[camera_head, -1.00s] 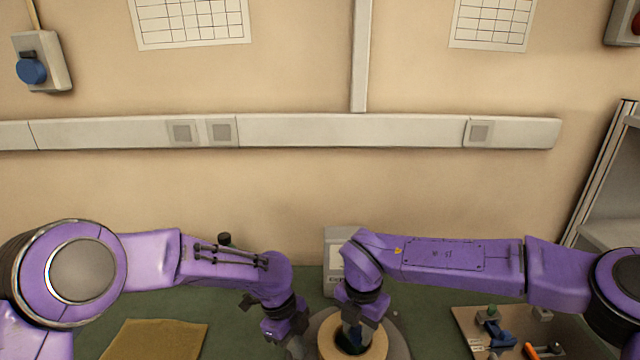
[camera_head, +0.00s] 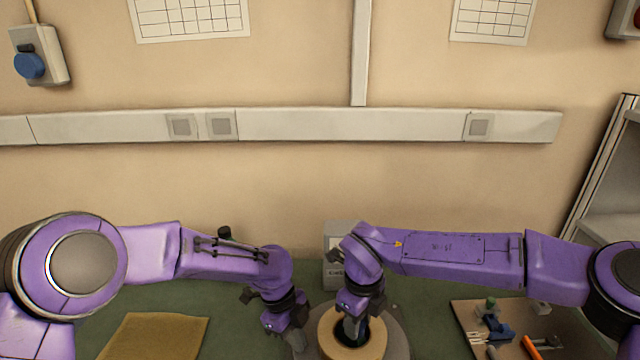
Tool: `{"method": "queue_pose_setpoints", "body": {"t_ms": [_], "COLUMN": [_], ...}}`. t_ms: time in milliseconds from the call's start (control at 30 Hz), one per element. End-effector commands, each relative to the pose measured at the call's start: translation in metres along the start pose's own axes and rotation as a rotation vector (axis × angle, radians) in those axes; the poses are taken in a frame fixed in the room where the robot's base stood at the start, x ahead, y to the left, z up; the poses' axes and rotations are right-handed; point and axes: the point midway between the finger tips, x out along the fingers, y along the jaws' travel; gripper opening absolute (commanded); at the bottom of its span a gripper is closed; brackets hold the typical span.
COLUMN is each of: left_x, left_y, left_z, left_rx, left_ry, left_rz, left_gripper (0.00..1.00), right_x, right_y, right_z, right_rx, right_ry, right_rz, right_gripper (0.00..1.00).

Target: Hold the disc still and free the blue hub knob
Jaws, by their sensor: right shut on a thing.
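The grey disc (camera_head: 396,343) lies on the green bench at the bottom centre, with a tan tape ring (camera_head: 374,347) around its dark centre hole. My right gripper (camera_head: 354,334) reaches down into this hole and is shut on the blue hub knob, which the fingers and shadow mostly hide. My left gripper (camera_head: 298,346) points down at the left edge of the disc. Its fingertips are near the frame's bottom edge, and I cannot tell how far they are apart or whether they touch the disc.
A grey box (camera_head: 335,270) stands behind the disc, partly covered by my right arm. A brown tray (camera_head: 580,345) with tools lies at the right. A mustard cloth (camera_head: 155,336) lies at the left. Green bench shows between the cloth and my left gripper.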

Motion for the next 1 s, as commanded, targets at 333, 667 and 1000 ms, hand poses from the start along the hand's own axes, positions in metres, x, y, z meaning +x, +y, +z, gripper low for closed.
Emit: {"method": "queue_pose_setpoints", "body": {"t_ms": [333, 667, 1000], "left_x": [0.007, 0.007, 0.006], "left_y": [0.005, 0.004, 0.004], "left_z": [0.001, 0.001, 0.001], "left_rx": [0.002, 0.001, 0.000], "left_ry": [0.001, 0.001, 0.001], "left_rz": [0.016, 0.014, 0.013], "left_gripper": [0.00, 0.00, 0.00], "right_x": [0.003, -0.034, -0.049], "right_y": [0.002, 0.000, 0.000], "right_z": [-0.001, 0.000, 0.000], "right_rx": [-0.022, -0.020, -0.020], "right_ry": [0.005, 0.000, 0.001], "right_rz": [0.004, 0.000, 0.001], "right_gripper": [0.47, 0.47, 0.47]}}
